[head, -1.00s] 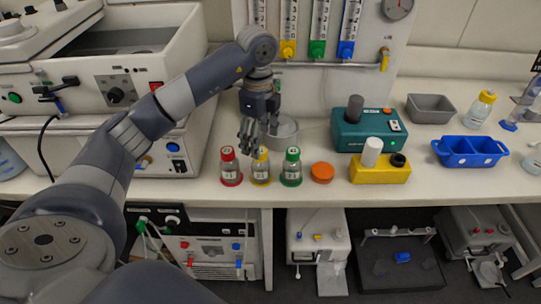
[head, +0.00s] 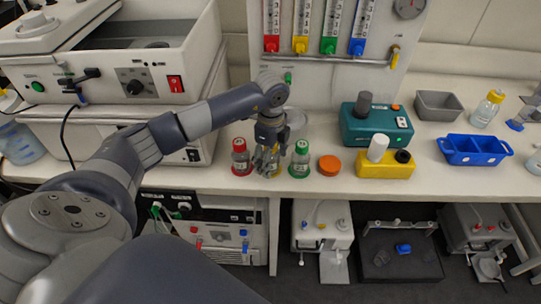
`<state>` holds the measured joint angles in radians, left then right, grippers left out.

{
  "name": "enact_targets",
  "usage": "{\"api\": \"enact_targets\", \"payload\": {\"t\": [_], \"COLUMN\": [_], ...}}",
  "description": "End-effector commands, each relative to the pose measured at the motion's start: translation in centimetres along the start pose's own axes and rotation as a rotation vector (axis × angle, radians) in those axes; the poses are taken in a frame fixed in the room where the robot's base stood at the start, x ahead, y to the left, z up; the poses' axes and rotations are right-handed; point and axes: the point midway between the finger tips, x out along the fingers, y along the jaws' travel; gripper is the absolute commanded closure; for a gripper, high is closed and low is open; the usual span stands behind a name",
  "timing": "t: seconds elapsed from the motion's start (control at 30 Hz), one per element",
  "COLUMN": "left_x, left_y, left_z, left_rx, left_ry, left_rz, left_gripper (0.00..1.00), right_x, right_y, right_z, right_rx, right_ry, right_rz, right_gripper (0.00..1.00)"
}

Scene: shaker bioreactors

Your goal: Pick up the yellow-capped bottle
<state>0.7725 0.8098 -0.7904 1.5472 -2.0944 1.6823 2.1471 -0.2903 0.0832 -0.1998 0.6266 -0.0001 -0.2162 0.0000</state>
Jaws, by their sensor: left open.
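The yellow-capped bottle (head: 274,172) stands on the bench between a red-capped bottle (head: 241,157) and a green-capped bottle (head: 300,159). It is mostly hidden behind my left gripper (head: 266,164), and its cap cannot be made out clearly. My left gripper points down at the bottle's place with its fingers open, around or just in front of the bottle's top; I cannot tell which. Another bottle with a yellow cap (head: 487,108) stands at the back right of the bench. My right gripper is not in view.
An orange disc (head: 329,165), a yellow block (head: 385,170) and a teal device (head: 376,129) stand to the right of the bottles. A blue bin (head: 474,149) and a grey tray (head: 439,106) are farther right. A large white machine (head: 110,85) fills the left.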

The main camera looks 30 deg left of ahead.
Motion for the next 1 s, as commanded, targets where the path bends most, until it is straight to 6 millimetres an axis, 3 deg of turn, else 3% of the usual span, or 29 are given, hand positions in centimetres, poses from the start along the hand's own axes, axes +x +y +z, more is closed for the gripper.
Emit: {"api": "enact_targets", "payload": {"t": [0.07,0.1,0.3,0.33,0.73,0.97,1.0], "left_x": [0.0,0.0,0.0,0.0,-0.5,-3.4,-3.4], "left_y": [0.0,0.0,0.0,0.0,-0.1,-0.2,0.6], "left_z": [0.0,0.0,0.0,0.0,0.0,0.0,0.1], "left_rx": [0.000,0.000,0.000,0.000,0.000,0.002,0.002], "left_ry": [0.000,0.000,0.000,0.000,0.002,0.001,-0.001], "left_rz": [0.000,0.000,0.000,0.000,-0.003,-0.009,-0.002], "left_gripper": [0.31,0.35,0.81,0.83,0.84,0.84,0.84], "right_x": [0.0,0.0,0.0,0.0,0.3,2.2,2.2], "right_y": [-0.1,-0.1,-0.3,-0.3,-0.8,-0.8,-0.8], "right_z": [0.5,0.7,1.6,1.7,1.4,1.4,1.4], "right_rx": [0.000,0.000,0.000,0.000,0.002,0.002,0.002], "right_ry": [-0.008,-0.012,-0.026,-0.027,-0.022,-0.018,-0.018], "right_rz": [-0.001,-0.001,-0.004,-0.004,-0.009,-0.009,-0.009], "right_gripper": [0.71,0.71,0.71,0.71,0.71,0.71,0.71]}}
